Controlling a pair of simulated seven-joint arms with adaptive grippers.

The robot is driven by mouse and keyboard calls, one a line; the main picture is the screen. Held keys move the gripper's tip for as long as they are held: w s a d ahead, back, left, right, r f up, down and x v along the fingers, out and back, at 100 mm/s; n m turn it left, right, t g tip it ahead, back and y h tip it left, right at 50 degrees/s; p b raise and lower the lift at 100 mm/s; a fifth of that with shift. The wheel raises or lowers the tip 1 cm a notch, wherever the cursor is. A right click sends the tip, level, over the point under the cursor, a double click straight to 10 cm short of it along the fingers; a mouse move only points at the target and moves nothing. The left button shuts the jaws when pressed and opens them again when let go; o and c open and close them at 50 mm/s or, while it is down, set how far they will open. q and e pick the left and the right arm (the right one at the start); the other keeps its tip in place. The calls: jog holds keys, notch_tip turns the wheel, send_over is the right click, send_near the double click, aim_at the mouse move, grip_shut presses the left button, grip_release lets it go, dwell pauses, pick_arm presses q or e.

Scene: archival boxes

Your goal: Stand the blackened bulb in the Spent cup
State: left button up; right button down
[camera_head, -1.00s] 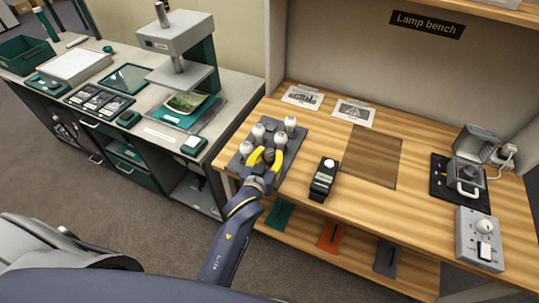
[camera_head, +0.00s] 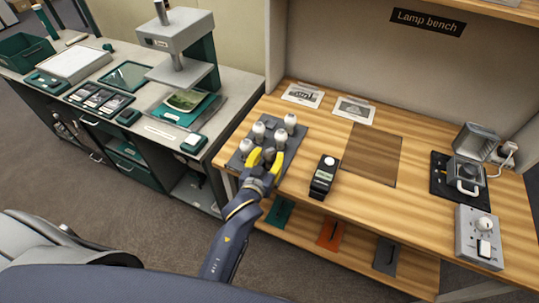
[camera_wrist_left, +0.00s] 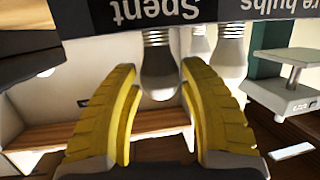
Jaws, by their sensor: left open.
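The blackened bulb (camera_head: 268,154) is dark grey and stands upright at the front of the grey bulb rack (camera_head: 300,146). In the left wrist view, which is upside down, the blackened bulb (camera_wrist_left: 158,72) has its threaded base at the rack, behind the edge lettered "Spent" (camera_wrist_left: 155,10). The cup itself is hidden by that edge. My left gripper (camera_head: 266,160) is open, with its yellow fingers on either side of the bulb. The wrist view shows gaps between the fingers (camera_wrist_left: 160,100) and the glass. My right gripper is not in view.
Several white bulbs (camera_head: 258,131) stand in the rack behind and beside the dark one. A brown mat (camera_head: 371,156), a lamp fixture (camera_head: 466,170) and a grey control box (camera_head: 480,238) are farther right.

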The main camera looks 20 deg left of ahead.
pick_arm(q)
jog(key=v, duration=0.9)
jog(key=shift+s, duration=0.35)
dwell(0.4)
jog(key=shift+r, duration=0.25)
